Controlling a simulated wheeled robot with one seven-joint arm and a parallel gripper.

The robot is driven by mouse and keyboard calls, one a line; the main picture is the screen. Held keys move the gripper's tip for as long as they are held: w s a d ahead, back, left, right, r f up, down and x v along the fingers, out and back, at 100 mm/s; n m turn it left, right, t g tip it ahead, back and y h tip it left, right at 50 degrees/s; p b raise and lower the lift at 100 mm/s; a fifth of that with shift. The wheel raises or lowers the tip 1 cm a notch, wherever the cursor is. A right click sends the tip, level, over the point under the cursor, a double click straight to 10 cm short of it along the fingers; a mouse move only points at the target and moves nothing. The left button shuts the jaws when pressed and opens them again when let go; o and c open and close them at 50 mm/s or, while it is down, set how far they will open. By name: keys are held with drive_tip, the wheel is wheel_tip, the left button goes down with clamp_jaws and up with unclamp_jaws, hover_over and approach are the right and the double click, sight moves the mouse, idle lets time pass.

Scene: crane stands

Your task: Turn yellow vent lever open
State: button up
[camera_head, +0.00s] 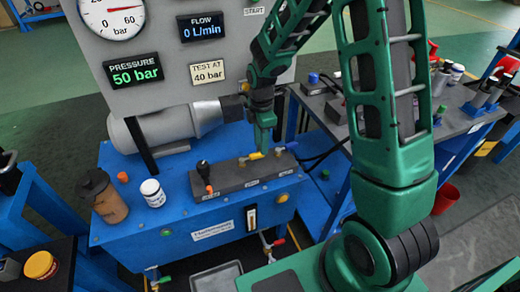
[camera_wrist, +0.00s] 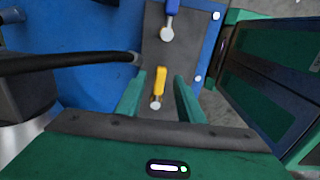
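The yellow vent lever (camera_head: 255,156) sits on the dark valve block (camera_head: 232,178) on top of the blue test bench. In the wrist view the yellow lever (camera_wrist: 160,80) lies lengthwise between the two green fingers, with a round pale pivot at its near end. My gripper (camera_wrist: 157,84) is open, one finger on each side of the lever, with visible gaps on both sides. In the head view my gripper (camera_head: 265,143) points down at the lever and hides part of its surroundings. A blue lever (camera_wrist: 171,8) is farther along the block.
A black-handled lever (camera_head: 204,172) stands at the block's left end. A white jar (camera_head: 152,192) and a brown bottle (camera_head: 103,196) stand left on the bench (camera_head: 185,232). Displays read pressure 50 bar (camera_head: 134,72), flow 0 L/min (camera_head: 201,27). A black hose (camera_wrist: 70,60) runs near my gripper.

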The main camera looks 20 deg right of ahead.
sight(252, 158)
drive_tip(key=shift+f, duration=1.85)
clamp_jaws()
